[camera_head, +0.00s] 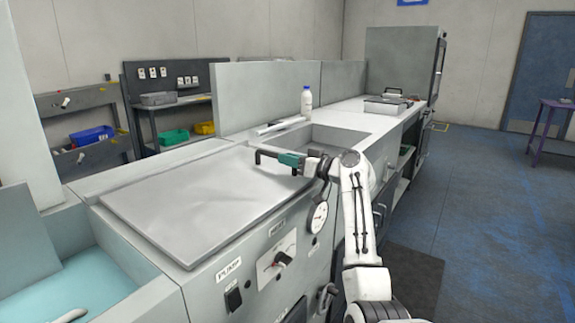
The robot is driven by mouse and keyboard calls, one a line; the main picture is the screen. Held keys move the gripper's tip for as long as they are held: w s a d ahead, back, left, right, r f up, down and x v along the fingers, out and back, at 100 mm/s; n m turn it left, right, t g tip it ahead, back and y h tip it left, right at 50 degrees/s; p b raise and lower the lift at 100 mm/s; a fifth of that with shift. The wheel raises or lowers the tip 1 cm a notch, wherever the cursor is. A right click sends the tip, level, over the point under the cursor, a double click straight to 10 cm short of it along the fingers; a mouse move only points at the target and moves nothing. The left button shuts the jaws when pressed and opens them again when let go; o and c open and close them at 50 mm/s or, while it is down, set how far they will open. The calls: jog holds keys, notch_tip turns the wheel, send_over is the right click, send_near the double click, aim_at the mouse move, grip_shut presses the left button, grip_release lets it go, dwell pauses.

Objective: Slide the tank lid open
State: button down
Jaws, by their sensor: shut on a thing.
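The lid, a flat grey metal plate (185,205), lies over the middle of the counter, left of my arm. At its far right edge is a dark bar-shaped handle (268,154). My gripper (290,161), with a teal part, is at this handle and appears shut on it; the fingertips are small and hard to make out. A basin with a pale blue inside (85,290) shows at the lower left, beside the lid. How far it runs under the lid is hidden.
A sink (318,137) lies just beyond my gripper, with a white bottle (306,101) behind it. A front panel with a switch (233,299) and a dial (282,259) is below the lid. Free floor (470,220) lies to the right.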

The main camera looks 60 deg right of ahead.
jog(key=shift+d+r, duration=0.1)
jog(key=shift+r, duration=0.05)
jog(key=c, duration=1.1)
grip_release()
jog(key=shift+o, duration=0.2)
jog(key=s, duration=1)
jog(key=shift+s+p, duration=0.4)
jog(key=shift+p, duration=0.05)
